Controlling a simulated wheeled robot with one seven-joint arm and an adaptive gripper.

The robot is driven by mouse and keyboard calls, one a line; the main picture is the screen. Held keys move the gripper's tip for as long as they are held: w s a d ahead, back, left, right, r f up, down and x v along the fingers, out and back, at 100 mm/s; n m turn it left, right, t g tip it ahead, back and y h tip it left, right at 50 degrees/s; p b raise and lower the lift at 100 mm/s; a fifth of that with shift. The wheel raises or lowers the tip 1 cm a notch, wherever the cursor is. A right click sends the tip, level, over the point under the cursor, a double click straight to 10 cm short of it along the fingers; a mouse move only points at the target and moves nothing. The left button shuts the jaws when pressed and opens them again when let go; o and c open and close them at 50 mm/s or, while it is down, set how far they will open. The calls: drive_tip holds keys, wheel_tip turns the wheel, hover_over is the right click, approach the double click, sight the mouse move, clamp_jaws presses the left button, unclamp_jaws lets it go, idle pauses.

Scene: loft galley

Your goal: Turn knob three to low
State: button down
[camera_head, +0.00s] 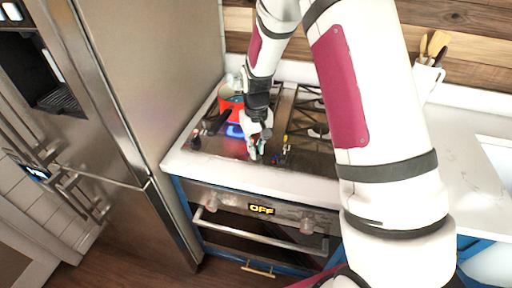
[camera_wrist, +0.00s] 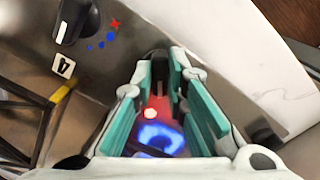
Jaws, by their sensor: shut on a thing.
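My gripper (camera_head: 257,151) points down at the front of the cooktop (camera_head: 318,160). In the wrist view its teal-padded fingers (camera_wrist: 160,84) are shut on a dark knob (camera_wrist: 159,63) at their tips. The fingers hide most of this knob, and its number and pointer cannot be read. To its left is another black knob with a white pointer line (camera_wrist: 74,22), with a tag marked 4 (camera_wrist: 63,66) beside it. A red star and blue dots are printed near that knob. A blue glow (camera_wrist: 160,138) and a small red light show between the fingers.
A red pot (camera_head: 231,103) stands at the back left of the cooktop, with a blue glow in front of it. The oven below (camera_head: 262,209) reads OFF. A steel fridge (camera_head: 150,80) stands close on the left. White counter with a utensil holder (camera_head: 427,80) lies right.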

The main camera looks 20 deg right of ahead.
idle(0.4)
drive_tip(key=c, duration=1.6)
unclamp_jaws()
drive_tip(key=shift+r, duration=0.1)
wheel_tip(320, 180, up, 12)
